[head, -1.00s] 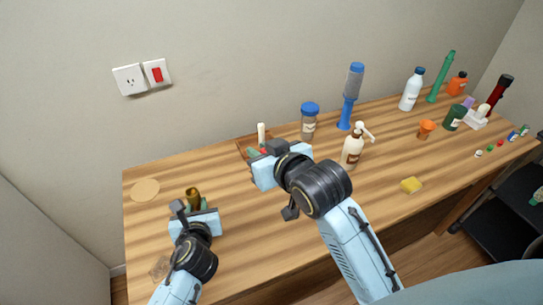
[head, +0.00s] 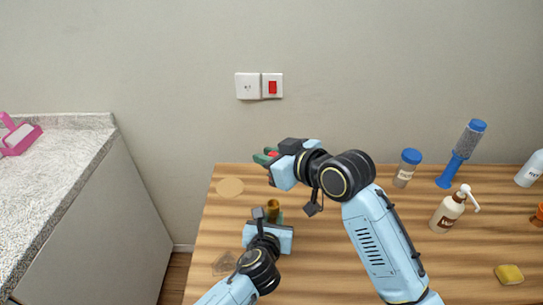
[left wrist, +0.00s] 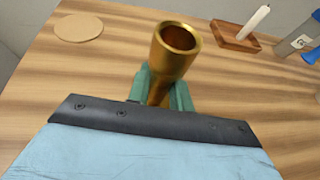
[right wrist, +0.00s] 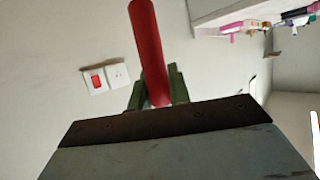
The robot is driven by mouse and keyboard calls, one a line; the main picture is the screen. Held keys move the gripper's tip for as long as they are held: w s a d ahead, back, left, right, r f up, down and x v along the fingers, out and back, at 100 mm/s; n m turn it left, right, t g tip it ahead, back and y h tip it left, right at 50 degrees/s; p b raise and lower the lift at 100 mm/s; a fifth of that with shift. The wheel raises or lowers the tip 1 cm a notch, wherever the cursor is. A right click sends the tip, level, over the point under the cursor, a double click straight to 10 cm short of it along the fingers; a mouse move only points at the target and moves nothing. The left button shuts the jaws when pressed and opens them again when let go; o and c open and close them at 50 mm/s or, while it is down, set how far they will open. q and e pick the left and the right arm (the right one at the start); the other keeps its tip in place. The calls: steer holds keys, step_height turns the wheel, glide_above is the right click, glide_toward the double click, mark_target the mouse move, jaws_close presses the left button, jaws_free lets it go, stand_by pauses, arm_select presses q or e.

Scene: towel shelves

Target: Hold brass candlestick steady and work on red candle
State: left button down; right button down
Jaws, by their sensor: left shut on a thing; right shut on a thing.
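A brass candlestick (head: 273,206) with a flared, empty cup stands at the left part of the wooden table. My left gripper (head: 273,216) is shut on its stem; in the left wrist view the candlestick (left wrist: 177,50) rises between the green fingers. My right gripper (head: 268,157) is shut on the red candle (right wrist: 149,45), which juts out from the green fingers in the right wrist view. In the head view only a bit of red shows between the fingers. The candle is raised above the table, apart from the candlestick, whose base is hidden.
A round tan disc (head: 229,187) lies behind the candlestick. A wooden tray (left wrist: 228,38) with a white candle (left wrist: 253,22) is to the right. A blue-lidded jar (head: 406,168), pump bottle (head: 449,210) and yellow sponge (head: 509,274) stand farther right. A speckled counter (head: 60,165) is left.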

steer(key=shift+f, duration=2.9)
steer(key=shift+f, duration=1.75)
steer(key=c, duration=1.2)
jaws_free()
steer(key=shift+c, duration=0.2)
steer(key=v, duration=1.2)
arm_select(q)
steer(key=c, duration=1.2)
jaws_free()
steer(key=shift+o, duration=0.2)
